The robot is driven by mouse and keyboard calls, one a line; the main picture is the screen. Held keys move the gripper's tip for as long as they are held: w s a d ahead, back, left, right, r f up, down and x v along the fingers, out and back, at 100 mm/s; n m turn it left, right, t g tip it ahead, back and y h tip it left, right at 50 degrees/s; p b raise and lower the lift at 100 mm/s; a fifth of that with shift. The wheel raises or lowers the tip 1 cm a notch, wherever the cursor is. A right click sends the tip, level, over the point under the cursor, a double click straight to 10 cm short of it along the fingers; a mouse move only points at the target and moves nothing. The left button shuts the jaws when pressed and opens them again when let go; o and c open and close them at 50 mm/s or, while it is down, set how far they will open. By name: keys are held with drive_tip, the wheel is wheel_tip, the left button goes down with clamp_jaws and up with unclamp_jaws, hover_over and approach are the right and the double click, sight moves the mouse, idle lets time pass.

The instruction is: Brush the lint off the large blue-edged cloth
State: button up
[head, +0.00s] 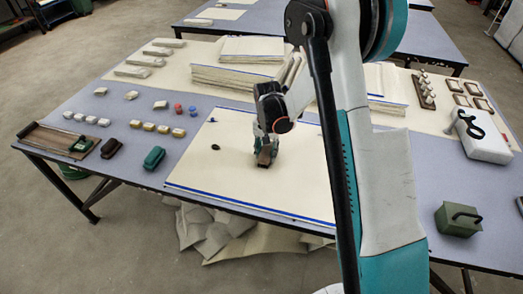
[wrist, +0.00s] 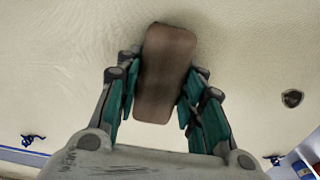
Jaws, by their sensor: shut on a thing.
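The large blue-edged cloth (head: 225,170) lies flat on the table, cream with blue lines along its edges. My gripper (head: 264,146) is over its middle, shut on a brown brush (head: 264,158). In the wrist view the brush (wrist: 165,75) sits between the teal fingers of my gripper (wrist: 157,95), and its underside is hidden. Whether it touches the cloth I cannot tell. A dark lint spot (head: 215,147) lies left of the brush; it also shows in the wrist view (wrist: 292,97). Blue scraps (wrist: 32,140) show near the bottom of the wrist view.
A stack of folded cloths (head: 235,75) stands behind the cloth. A green box (head: 457,219) and a white device (head: 480,140) are at the right. My arm hides part of the right side.

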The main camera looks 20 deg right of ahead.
drive_tip(key=shift+r, duration=0.1)
drive_tip(key=shift+r+p, duration=1.7)
drive_tip(key=shift+r, duration=1.2)
drive_tip(key=shift+r, duration=0.1)
drive_tip(key=shift+r+p, duration=0.85)
drive_tip(key=shift+r, duration=0.6)
